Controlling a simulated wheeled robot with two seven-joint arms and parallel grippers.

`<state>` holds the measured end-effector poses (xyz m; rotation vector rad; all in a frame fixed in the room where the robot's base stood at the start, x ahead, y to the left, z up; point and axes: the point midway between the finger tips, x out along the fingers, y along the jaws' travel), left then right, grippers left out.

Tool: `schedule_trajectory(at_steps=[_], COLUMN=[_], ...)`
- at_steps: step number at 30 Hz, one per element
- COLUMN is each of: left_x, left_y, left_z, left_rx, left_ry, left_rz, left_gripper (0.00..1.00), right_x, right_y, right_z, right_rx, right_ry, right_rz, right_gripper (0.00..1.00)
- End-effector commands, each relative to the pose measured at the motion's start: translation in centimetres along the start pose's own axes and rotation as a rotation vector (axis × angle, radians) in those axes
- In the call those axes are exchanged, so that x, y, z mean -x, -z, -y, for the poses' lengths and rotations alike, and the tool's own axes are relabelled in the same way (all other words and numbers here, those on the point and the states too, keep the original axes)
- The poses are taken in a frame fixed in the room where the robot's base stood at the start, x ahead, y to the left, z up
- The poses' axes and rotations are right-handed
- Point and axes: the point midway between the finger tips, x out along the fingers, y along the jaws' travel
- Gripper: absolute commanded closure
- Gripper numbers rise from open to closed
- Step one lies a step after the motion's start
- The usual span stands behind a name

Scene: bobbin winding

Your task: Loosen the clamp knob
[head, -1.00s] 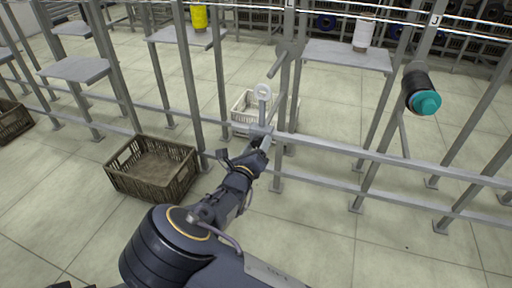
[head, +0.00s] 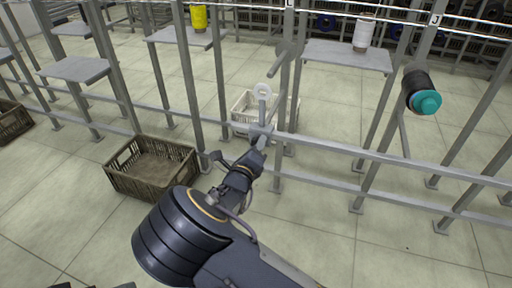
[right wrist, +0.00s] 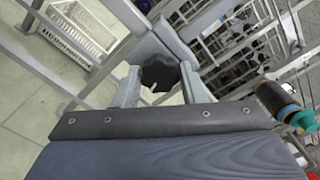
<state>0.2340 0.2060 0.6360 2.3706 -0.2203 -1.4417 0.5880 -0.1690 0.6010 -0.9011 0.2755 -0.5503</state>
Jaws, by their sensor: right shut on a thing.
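The clamp knob (right wrist: 160,73) is dark and lobed, and shows in the right wrist view between the two pale fingers of my right gripper (right wrist: 160,88). The gripper is shut on it. In the head view my right gripper (head: 257,146) is at the grey clamp (head: 261,130) on the horizontal rail, and the knob is hidden there by the gripper.
A brown crate (head: 152,168) stands on the floor to the left, and a white crate (head: 245,105) stands behind the rail. The frame's rail (head: 370,156) runs to the right. A dark spool with a teal end (head: 424,100) is on a post at right. A white bobbin (head: 364,36) stands on a shelf.

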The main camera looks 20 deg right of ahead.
Motion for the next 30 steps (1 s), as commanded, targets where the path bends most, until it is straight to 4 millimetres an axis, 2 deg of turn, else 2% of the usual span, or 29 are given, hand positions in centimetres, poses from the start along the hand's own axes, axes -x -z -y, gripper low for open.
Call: schedule_trajectory(at_steps=[14, 30], left_x=[0.3, 1.9], left_y=[0.2, 0.9], left_z=[-0.2, -0.9], left_rx=[0.000, 0.000], left_ry=[0.000, 0.000], left_rz=[0.000, 0.000], left_gripper=[0.13, 0.13], right_x=[0.0, 0.0], right_y=[0.0, -0.2], right_z=[0.2, 0.3], right_rx=[0.449, 0.964], right_ry=[-0.002, -0.002], right_rz=[-0.002, -0.001], right_gripper=[0.86, 0.86])
